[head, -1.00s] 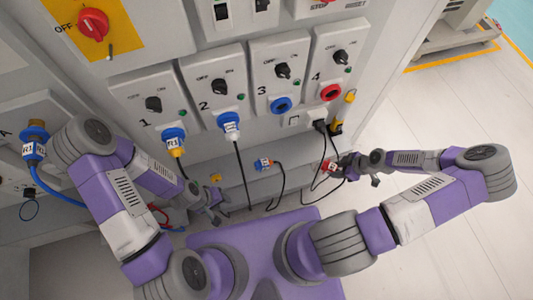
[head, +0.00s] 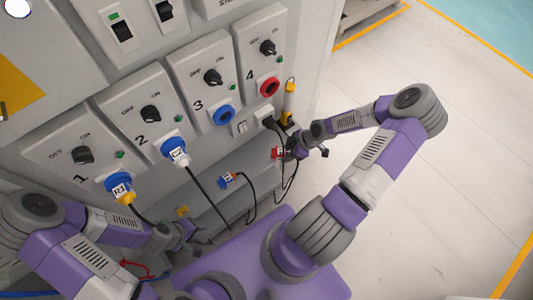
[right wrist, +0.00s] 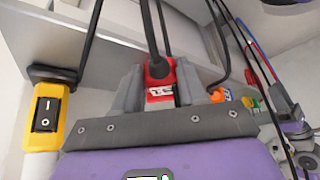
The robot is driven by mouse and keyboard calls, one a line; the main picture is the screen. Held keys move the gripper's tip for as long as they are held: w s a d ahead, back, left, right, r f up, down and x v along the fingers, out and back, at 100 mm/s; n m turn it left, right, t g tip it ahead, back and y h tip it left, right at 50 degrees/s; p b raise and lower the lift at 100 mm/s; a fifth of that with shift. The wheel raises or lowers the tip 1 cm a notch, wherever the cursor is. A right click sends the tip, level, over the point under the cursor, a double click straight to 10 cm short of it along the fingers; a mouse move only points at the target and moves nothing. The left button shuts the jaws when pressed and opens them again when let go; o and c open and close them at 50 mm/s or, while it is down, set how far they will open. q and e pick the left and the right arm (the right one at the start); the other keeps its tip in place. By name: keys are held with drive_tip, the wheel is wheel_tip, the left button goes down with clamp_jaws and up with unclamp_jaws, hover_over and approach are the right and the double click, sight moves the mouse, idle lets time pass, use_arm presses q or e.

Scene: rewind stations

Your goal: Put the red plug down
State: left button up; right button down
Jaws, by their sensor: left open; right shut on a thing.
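The red plug (head: 277,153) has a white label and a dark cable. My right gripper (head: 299,147) is shut on it beside the cabinet's right end, below the station 4 panel. In the right wrist view the red plug (right wrist: 160,88) sits between the two grey fingers (right wrist: 155,95), its cable running up and away. I cannot tell whether the plug touches anything below it. My left gripper (head: 195,242) is open, low at the cabinet front, and appears empty.
Station 4's red socket (head: 269,87) and station 3's blue socket (head: 224,115) are empty. A loose blue plug (head: 228,180) is near the ledge. A yellow switch box (right wrist: 45,117) is left of my right gripper. Floor at right is clear.

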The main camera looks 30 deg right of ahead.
sight(277, 152)
drive_tip(key=w+a+b, duration=0.1)
drive_tip(key=w+a, duration=0.1)
drive_tip(key=a, duration=0.1)
drive_tip(key=shift+w, duration=0.2)
drive_tip(key=w+a+b, duration=0.1)
drive_tip(key=w+a, duration=0.1)
drive_tip(key=a, duration=0.1)
drive_tip(key=shift+w+b, duration=0.2)
drive_tip(key=shift+b, duration=0.2)
drive_tip(key=shift+f+b, duration=0.3)
drive_tip(key=shift+s, duration=0.15)
drive_tip(key=c, duration=0.5)
unclamp_jaws()
drive_tip(key=shift+c, duration=0.2)
